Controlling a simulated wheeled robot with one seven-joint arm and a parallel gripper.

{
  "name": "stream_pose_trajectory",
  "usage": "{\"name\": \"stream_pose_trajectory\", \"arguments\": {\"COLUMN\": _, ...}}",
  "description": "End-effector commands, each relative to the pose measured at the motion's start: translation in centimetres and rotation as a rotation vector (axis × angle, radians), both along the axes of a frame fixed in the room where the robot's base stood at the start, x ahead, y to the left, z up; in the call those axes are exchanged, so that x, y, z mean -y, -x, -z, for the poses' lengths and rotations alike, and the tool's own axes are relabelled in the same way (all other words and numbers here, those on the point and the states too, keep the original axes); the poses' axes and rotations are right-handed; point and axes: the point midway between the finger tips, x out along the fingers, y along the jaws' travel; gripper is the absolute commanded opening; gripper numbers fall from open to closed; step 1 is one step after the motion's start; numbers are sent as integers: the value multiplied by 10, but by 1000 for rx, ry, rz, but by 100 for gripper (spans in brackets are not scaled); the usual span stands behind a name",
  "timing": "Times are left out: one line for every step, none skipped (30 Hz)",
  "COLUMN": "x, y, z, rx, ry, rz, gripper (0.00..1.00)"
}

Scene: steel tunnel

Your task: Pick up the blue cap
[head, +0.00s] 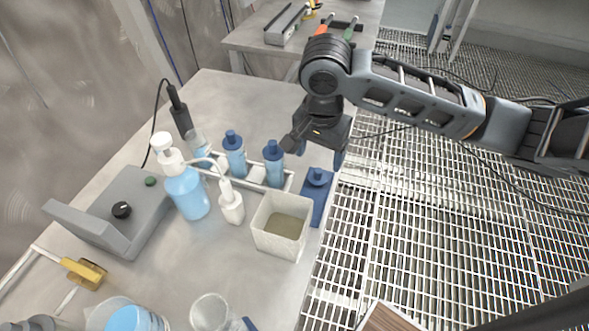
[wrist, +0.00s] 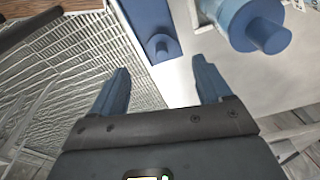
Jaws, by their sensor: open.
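A small blue cap (head: 318,174) with a narrow raised top stands on a blue strip (head: 316,203) near the right edge of the bench. In the wrist view the cap (wrist: 161,46) sits at the end of the strip (wrist: 146,15), above the gap between my fingers. My gripper (head: 318,150) is open and empty, close to the cap and apart from it. In the wrist view both blue fingers of my gripper (wrist: 159,78) are spread. Two bottles with blue caps, a left one (head: 235,160) and a right one (head: 273,168), stand left of my gripper.
A square beige container (head: 283,205) stands close to the strip. A white dropper bottle (head: 231,205), a blue pump bottle (head: 187,190) and a grey device (head: 125,212) stand further left. The bench ends right of the strip, with grating (head: 400,230) below.

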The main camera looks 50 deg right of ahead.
Motion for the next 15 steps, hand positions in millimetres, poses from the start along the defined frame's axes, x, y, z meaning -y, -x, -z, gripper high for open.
{"name": "stream_pose_trajectory", "arguments": {"x": 5, "y": 4, "z": 1, "rx": -14, "ry": 9, "rz": 9, "gripper": 78}}
{"name": "stream_pose_trajectory", "arguments": {"x": 6, "y": 6, "z": 2, "rx": -20, "ry": 13, "rz": 13, "gripper": 78}}
{"name": "stream_pose_trajectory", "arguments": {"x": 8, "y": 7, "z": 4, "rx": -24, "ry": 16, "rz": 16, "gripper": 78}}
{"name": "stream_pose_trajectory", "arguments": {"x": 9, "y": 7, "z": 6, "rx": -26, "ry": 17, "rz": 18, "gripper": 78}}
{"name": "stream_pose_trajectory", "arguments": {"x": 9, "y": 7, "z": 8, "rx": -27, "ry": 17, "rz": 19, "gripper": 78}}
{"name": "stream_pose_trajectory", "arguments": {"x": 10, "y": 7, "z": 12, "rx": -27, "ry": 17, "rz": 19, "gripper": 78}}
{"name": "stream_pose_trajectory", "arguments": {"x": 10, "y": 7, "z": 16, "rx": -28, "ry": 17, "rz": 19, "gripper": 78}}
{"name": "stream_pose_trajectory", "arguments": {"x": 11, "y": 7, "z": 19, "rx": -27, "ry": 17, "rz": 19, "gripper": 78}}
{"name": "stream_pose_trajectory", "arguments": {"x": 11, "y": 7, "z": 22, "rx": -26, "ry": 17, "rz": 18, "gripper": 78}}
{"name": "stream_pose_trajectory", "arguments": {"x": 11, "y": 7, "z": 25, "rx": -26, "ry": 17, "rz": 17, "gripper": 78}}
{"name": "stream_pose_trajectory", "arguments": {"x": 12, "y": 6, "z": 28, "rx": -26, "ry": 17, "rz": 17, "gripper": 78}}
{"name": "stream_pose_trajectory", "arguments": {"x": 12, "y": 6, "z": 31, "rx": -25, "ry": 17, "rz": 17, "gripper": 78}}
{"name": "stream_pose_trajectory", "arguments": {"x": 13, "y": 6, "z": 34, "rx": -26, "ry": 17, "rz": 17, "gripper": 78}}
{"name": "stream_pose_trajectory", "arguments": {"x": 13, "y": 5, "z": 37, "rx": -26, "ry": 17, "rz": 16, "gripper": 78}}
{"name": "stream_pose_trajectory", "arguments": {"x": 15, "y": 5, "z": 43, "rx": -27, "ry": 17, "rz": 18, "gripper": 78}}
